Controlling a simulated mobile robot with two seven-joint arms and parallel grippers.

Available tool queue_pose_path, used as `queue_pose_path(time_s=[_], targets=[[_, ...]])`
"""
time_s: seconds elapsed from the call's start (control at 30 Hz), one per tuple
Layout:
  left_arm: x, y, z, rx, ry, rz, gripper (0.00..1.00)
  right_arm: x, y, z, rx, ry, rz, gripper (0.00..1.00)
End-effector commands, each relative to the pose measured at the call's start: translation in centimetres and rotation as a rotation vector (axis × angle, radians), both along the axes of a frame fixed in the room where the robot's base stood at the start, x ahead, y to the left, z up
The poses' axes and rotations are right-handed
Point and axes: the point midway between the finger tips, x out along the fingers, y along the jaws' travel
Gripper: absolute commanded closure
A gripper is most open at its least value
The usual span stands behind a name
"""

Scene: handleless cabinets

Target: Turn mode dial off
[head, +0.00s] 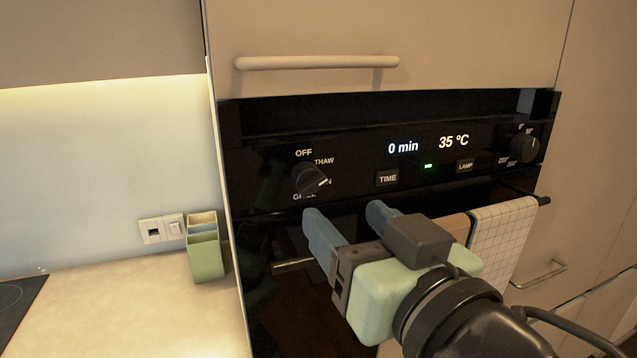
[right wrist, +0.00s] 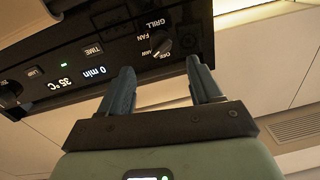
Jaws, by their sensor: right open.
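The mode dial (head: 309,180) is a black knob at the left of the black oven panel. In the right wrist view the dial (right wrist: 162,44) shows upside down, beyond the gap between the open fingers (right wrist: 161,68). My left gripper is not in view.
The panel has a TIME button (head: 388,179), a LAMP button (head: 465,166) and a temperature dial (head: 524,149) at right. A checked towel (head: 502,240) hangs on the oven handle. A green container (head: 206,259) stands on the counter (head: 150,310) at left. A bar handle (head: 317,62) is above.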

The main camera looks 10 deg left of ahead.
Motion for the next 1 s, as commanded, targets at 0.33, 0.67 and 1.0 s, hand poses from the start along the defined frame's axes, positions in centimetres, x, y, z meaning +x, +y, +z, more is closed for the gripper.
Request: queue_pose_path(time_s=[0.33, 0.67, 1.0], targets=[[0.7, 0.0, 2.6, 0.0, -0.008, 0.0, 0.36, 5.6, 4.3, 0.2, -0.004, -0.001, 0.0, 0.36], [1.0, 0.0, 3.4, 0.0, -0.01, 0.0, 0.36, 7.2, 5.5, 0.0, -0.001, -0.001, 0.001, 0.36], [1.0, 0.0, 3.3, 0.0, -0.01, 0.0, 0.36, 7.2, 5.5, 0.0, -0.001, 0.0, 0.001, 0.81]])
